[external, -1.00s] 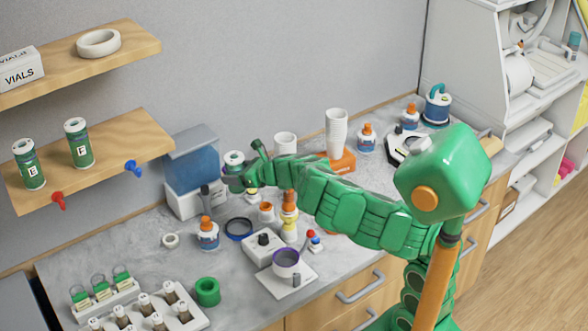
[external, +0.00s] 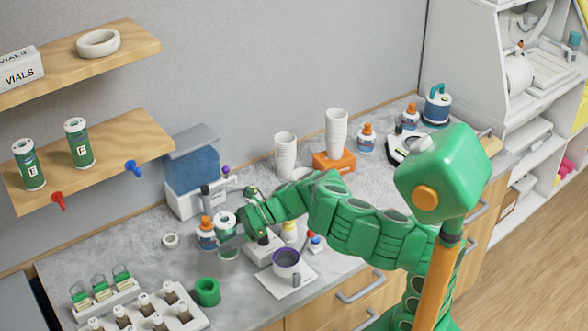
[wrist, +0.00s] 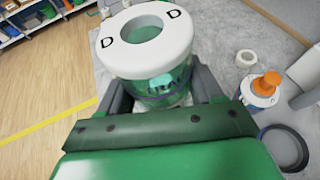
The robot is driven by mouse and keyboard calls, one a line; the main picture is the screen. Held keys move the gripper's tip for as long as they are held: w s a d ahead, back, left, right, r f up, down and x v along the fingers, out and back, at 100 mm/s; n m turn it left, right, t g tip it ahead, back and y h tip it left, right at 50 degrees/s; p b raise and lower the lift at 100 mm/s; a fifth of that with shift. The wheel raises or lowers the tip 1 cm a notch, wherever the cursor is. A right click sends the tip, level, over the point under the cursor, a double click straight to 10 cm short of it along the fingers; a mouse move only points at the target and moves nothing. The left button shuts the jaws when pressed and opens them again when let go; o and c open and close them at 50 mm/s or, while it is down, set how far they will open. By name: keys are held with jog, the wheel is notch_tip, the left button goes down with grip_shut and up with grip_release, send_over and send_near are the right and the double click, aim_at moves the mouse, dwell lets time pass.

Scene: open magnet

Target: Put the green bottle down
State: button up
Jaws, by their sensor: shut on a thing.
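The green bottle (external: 226,252) has a white ring-shaped lid marked D. My gripper (external: 241,226) is shut around it just below the lid. In the wrist view the bottle (wrist: 160,86) is upright between the two grey fingers of my gripper (wrist: 160,95), with its lid facing up. In the external view the bottle is over the middle of the grey counter, just right of a white bottle with an orange cap (external: 206,236). I cannot tell whether its base touches the counter.
A white tape roll (external: 170,240) lies to the left, a green ring (external: 207,291) in front. A white device with a purple-rimmed cup (external: 286,262) stands to the right. Racks of vials (external: 145,310) fill the front left. Bare counter (external: 130,258) lies left of the tape roll.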

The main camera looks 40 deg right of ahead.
jog(key=shift+w+a+f, duration=1.25)
jog(key=shift+w+f, duration=0.4)
jog(key=shift+w, duration=0.25)
jog(key=shift+w+a+f, duration=1.25)
jog(key=shift+w+f, duration=0.45)
jog(key=shift+w, duration=0.25)
jog(key=shift+w+a+f, duration=1.25)
jog(key=shift+w+f, duration=0.4)
jog(key=shift+w, duration=0.25)
jog(key=shift+f, duration=1.45)
jog(key=o, duration=1.3)
jog(key=shift+f, duration=0.1)
jog(key=shift+o, duration=0.2)
